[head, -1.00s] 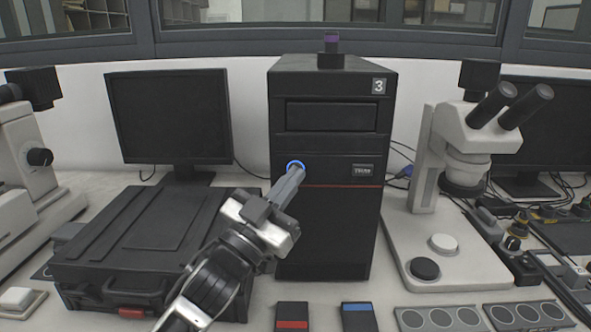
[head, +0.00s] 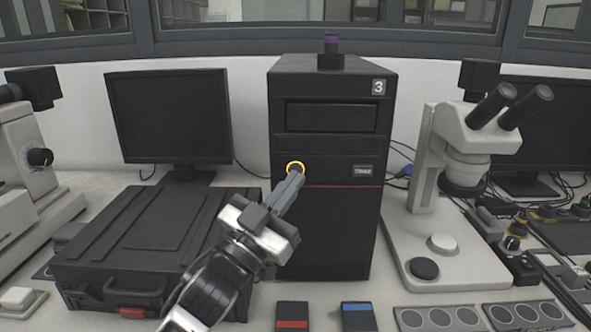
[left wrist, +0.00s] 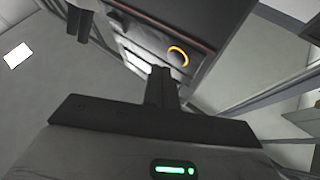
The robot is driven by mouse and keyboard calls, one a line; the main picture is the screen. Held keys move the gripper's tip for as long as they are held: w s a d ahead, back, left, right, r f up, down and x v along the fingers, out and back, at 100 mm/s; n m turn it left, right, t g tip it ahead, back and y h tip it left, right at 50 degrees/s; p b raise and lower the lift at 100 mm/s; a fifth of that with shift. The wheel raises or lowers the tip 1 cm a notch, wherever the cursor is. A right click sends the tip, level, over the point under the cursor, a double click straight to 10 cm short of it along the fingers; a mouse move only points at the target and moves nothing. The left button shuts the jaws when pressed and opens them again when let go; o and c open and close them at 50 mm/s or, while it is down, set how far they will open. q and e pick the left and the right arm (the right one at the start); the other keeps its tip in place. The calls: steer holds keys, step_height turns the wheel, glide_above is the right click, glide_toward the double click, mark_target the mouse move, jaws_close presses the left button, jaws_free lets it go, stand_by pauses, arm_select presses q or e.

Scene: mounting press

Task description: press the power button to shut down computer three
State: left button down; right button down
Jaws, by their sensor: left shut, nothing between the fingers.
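Computer three (head: 325,230) is a black tower with a white "3" label at its top right, standing upright at the middle of the table. Its power button (head: 295,168) has a ring glowing orange on the front's left side. The ring also shows in the left wrist view (left wrist: 179,56). My left gripper (head: 299,175) is shut and empty, its fingertips at the lower edge of the button in the head view. In the left wrist view the fingertips (left wrist: 161,72) appear just below and left of the ring; whether they touch is unclear. My right gripper is not in view.
A black case (head: 140,245) lies left of the tower, before a dark monitor (head: 168,117). A white microscope (head: 450,180) stands close on the right. Red-striped (head: 292,316) and blue-striped (head: 358,316) boxes lie in front.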

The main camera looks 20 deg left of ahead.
arm_select(q)
steer(key=shift+s, duration=0.1)
steer(key=s, duration=0.2)
steer(key=s+d, duration=0.1)
steer(key=s, duration=0.1)
steer(key=shift+s+d+p, duration=0.2)
steer(key=shift+s+p, duration=0.1)
steer(key=shift+p, duration=0.05)
stand_by(0.4)
